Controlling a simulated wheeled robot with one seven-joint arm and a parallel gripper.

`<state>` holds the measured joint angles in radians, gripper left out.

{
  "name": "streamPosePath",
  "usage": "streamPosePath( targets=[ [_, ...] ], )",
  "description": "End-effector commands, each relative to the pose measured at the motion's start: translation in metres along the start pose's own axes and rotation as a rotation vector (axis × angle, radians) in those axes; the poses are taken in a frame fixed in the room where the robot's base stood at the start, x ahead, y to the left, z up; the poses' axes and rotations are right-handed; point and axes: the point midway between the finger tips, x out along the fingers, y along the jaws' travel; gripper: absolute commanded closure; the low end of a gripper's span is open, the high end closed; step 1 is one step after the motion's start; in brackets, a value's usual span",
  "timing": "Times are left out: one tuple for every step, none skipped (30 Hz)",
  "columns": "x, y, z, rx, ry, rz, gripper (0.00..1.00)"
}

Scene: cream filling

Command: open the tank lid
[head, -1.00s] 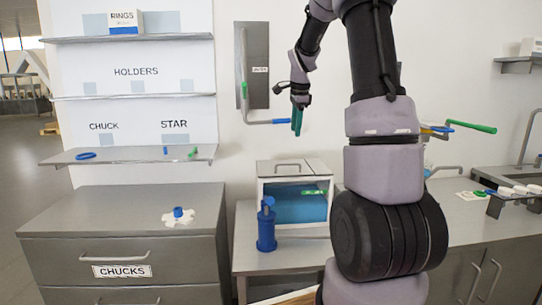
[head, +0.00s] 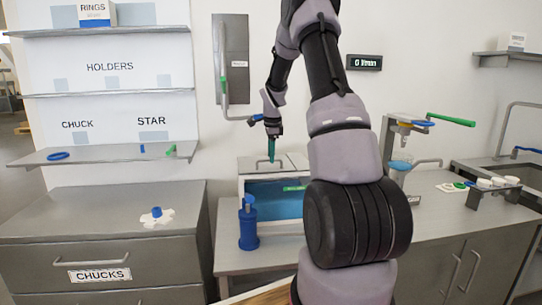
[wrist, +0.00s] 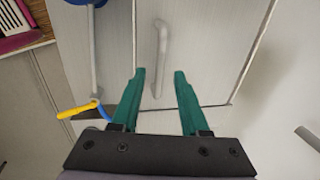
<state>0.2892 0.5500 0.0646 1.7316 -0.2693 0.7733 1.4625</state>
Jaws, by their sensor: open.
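The tank (head: 262,212) is a clear-fronted box with blue inside, on the counter left of my arm. Its grey lid (head: 252,164) lies shut on top. My gripper (head: 271,160) is open just above the lid, pointing down, and hides part of the lid handle. In the wrist view, my green fingers (wrist: 160,73) are spread either side of the lid's pale bar handle (wrist: 161,40), which runs between them in the picture. The lid (wrist: 205,45) fills the middle there. I cannot tell how far below the fingertips the handle is.
A blue pump bottle (head: 248,225) stands before the tank. A wall pipe with a blue-tipped lever (head: 255,119) is up and left of my gripper. A dispenser stand (head: 390,140) with a green lever is to the right. Drawers (head: 105,240) are at left.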

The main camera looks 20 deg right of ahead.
Motion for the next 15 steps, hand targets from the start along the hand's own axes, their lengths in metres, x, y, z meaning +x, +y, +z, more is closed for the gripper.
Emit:
streamPosePath(
  targets=[
    [0.0026,0.0003,-0.0001,0.000,0.000,0.001,0.55],
    [0.0035,0.0003,0.0000,0.000,0.000,0.001,0.55],
    [0.0043,0.0003,0.0000,0.000,0.000,0.001,0.55],
    [0.0046,0.0003,0.0000,0.000,0.000,0.001,0.55],
    [0.0048,0.0003,0.0001,0.000,0.000,0.001,0.55],
    [0.0048,0.0003,0.0001,0.000,0.000,0.001,0.55],
    [0.0047,0.0003,0.0001,0.000,0.000,0.001,0.55],
    [0.0046,0.0003,0.0001,0.000,0.000,0.001,0.55],
    [0.0046,0.0003,0.0002,0.000,0.000,0.001,0.55],
    [0.0045,0.0003,0.0001,0.000,0.000,0.001,0.55],
    [0.0045,0.0003,0.0002,0.000,0.000,0.001,0.67],
    [0.0044,0.0003,0.0002,0.000,0.000,0.000,0.82],
    [0.0044,0.0003,0.0002,0.000,0.000,0.000,0.94],
    [0.0044,0.0003,0.0002,0.000,0.000,0.000,1.00],
    [0.0044,0.0003,0.0002,0.000,0.000,0.000,1.00]
  ],
)
